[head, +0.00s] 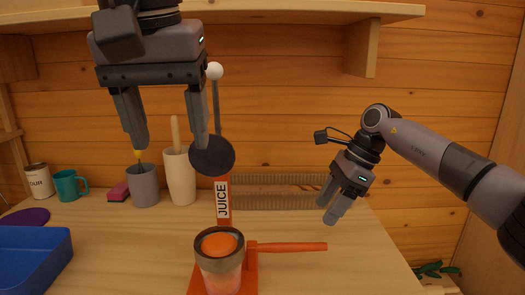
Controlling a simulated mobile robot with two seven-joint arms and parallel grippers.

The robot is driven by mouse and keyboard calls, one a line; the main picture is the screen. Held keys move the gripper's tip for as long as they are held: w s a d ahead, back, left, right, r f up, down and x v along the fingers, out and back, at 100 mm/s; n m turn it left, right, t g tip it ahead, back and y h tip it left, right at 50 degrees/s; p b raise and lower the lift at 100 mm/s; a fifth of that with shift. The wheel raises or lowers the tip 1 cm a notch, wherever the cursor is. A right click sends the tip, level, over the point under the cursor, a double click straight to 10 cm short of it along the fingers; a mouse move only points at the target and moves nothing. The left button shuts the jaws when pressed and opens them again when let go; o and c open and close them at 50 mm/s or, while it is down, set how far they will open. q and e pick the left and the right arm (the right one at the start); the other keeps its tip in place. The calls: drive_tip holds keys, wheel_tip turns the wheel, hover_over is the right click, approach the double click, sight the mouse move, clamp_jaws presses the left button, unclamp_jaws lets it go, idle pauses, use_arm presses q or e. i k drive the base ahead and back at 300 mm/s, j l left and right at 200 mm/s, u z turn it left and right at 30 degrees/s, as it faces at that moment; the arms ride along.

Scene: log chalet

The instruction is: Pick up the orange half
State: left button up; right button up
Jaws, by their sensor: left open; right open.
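A round orange surface (220,243), which looks like the cut face of the orange half, sits inside a dark ring on top of a juice press (223,198). I cannot tell for sure whether it is fruit or juice. A pinkish-orange glass (222,278) stands under the ring on the red base. The press's dark round plate (211,157) and its white-knobbed lever are raised above. My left gripper (169,142) is open and empty, pointing down, high behind and left of the ring. My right gripper (329,212) is open and empty, right of the press.
A red handle (290,247) sticks out right from the press. A blue tray (34,262) is at the front left. A grey cup (144,185), a white tall pot (180,175), a teal mug (69,186) and a slatted rack (265,192) stand along the back. The right tabletop is clear.

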sight(218, 245)
drive_tip(key=k, duration=1.5)
